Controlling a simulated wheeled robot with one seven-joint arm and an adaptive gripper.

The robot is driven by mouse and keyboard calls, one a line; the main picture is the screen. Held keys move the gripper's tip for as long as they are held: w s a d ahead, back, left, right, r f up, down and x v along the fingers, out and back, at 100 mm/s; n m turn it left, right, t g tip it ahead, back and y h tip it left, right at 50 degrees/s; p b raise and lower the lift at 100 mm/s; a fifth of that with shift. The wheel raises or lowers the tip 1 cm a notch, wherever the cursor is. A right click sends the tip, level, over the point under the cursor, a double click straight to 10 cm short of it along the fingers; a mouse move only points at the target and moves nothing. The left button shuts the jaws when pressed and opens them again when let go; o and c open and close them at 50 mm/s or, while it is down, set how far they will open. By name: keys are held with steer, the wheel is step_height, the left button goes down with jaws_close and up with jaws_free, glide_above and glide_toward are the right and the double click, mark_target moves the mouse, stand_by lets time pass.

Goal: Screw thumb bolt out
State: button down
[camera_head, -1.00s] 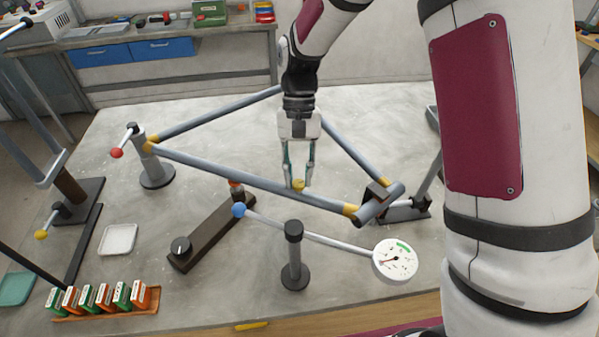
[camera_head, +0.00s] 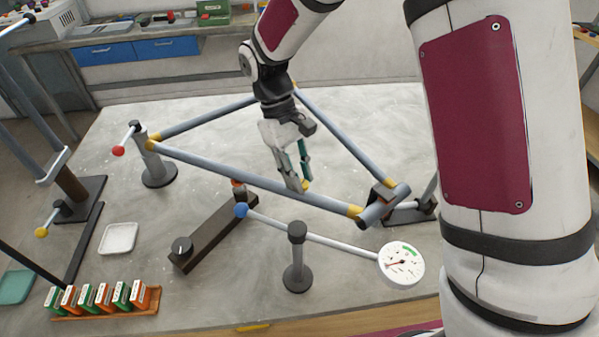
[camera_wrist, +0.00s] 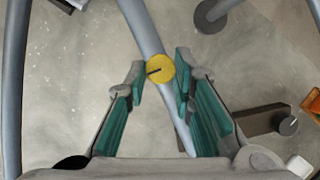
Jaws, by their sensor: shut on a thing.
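The yellow round thumb bolt (camera_head: 306,186) sits on the long grey front tube of the frame (camera_head: 235,181). In the wrist view, the bolt's head (camera_wrist: 160,69) shows a dark line across it and lies between my two fingertips. My gripper (camera_head: 299,186) is shut on the bolt from above, its teal-padded fingers turned at an angle to the tube; it also shows in the wrist view (camera_wrist: 161,76). The bolt's shank is hidden, so I cannot tell how far out it is.
A white dial gauge (camera_head: 401,265) on a blue-ended rod and a dark post (camera_head: 297,262) stand in front. A brown bar (camera_head: 205,240) lies at front left, near a small white tray (camera_head: 119,238) and a rack of several boxes (camera_head: 105,313). The bench behind the frame is clear.

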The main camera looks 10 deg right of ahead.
steer(key=shift+s+f+n, duration=0.15)
steer(key=shift+n, duration=0.15)
steer(key=c, duration=1.3)
jaws_free()
steer(key=shift+c, duration=0.2)
steer(key=v, duration=1.2)
